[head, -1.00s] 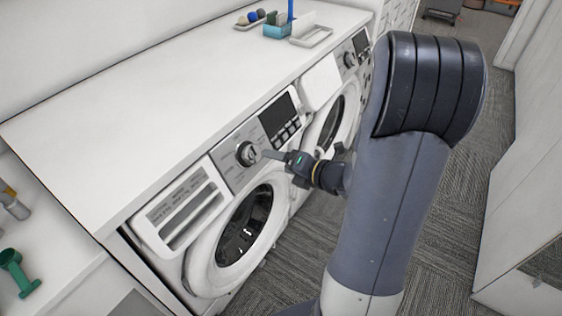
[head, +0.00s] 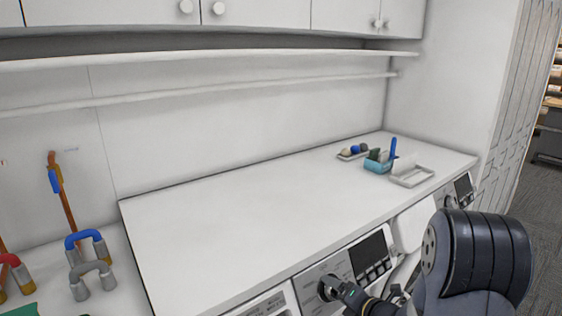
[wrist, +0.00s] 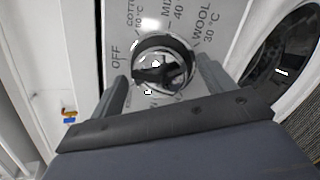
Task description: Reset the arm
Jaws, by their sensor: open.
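My gripper (head: 337,284) is in front of the left washing machine's control panel at the lower middle of the head view. In the wrist view my gripper (wrist: 162,88) is open, with one finger on each side of the round program knob (wrist: 163,62). The knob (head: 328,287) is partly covered by my gripper in the head view. Whether the fingers touch it cannot be told. The panel (wrist: 205,15) around it carries printed words such as OFF and WOOL.
A white countertop (head: 230,220) runs above the machines. A blue holder (head: 378,166), a white tray (head: 412,177) and small balls stand at its right end. Pipe-like fittings (head: 88,250) are at left. Shelves (head: 210,70) and cupboards are above.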

